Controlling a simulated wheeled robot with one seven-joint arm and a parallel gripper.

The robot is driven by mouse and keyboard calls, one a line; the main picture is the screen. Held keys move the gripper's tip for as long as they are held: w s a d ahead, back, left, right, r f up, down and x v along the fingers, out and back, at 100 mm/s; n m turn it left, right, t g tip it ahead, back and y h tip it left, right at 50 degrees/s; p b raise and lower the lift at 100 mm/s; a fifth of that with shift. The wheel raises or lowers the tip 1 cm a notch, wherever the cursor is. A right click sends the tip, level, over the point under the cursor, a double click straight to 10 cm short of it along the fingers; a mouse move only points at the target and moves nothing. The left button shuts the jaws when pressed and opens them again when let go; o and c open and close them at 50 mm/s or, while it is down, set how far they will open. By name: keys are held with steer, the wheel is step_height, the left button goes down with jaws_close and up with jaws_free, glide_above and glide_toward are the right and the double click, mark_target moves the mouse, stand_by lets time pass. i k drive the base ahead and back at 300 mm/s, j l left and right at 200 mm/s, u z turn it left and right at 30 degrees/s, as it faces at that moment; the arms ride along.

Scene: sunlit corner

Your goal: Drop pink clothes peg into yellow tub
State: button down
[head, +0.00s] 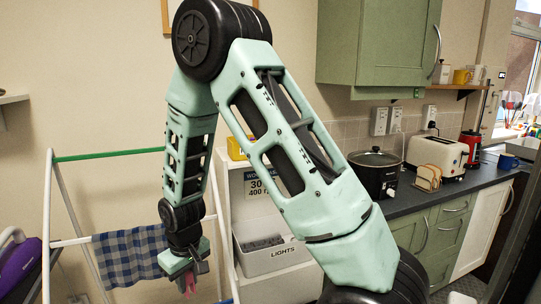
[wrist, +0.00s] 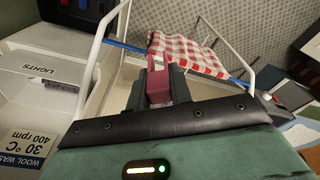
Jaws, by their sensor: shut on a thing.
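My gripper (head: 187,278) hangs low in the left half of the head view, beside the drying rack. In the wrist view, its two dark fingers (wrist: 158,88) are shut on the pink clothes peg (wrist: 157,68). The peg stands out past the fingertips, and a bit of pink (head: 189,286) shows under the gripper in the head view. A yellow container (head: 236,149), which looks like the yellow tub, sits on top of the white shelf unit, partly hidden behind my arm. No yellow tub shows in the wrist view.
A drying rack (head: 105,155) holds a blue checked cloth (head: 130,255); a red checked cloth (wrist: 190,52) shows in the wrist view. A crate marked LIGHTS (head: 275,255) sits in the white unit. A counter (head: 405,204) with a slow cooker (head: 375,172) and toaster (head: 437,155) runs along the right.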

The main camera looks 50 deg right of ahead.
mark_target(236, 157)
steer(key=i+j+z, duration=0.15)
steer(key=z, duration=1.5)
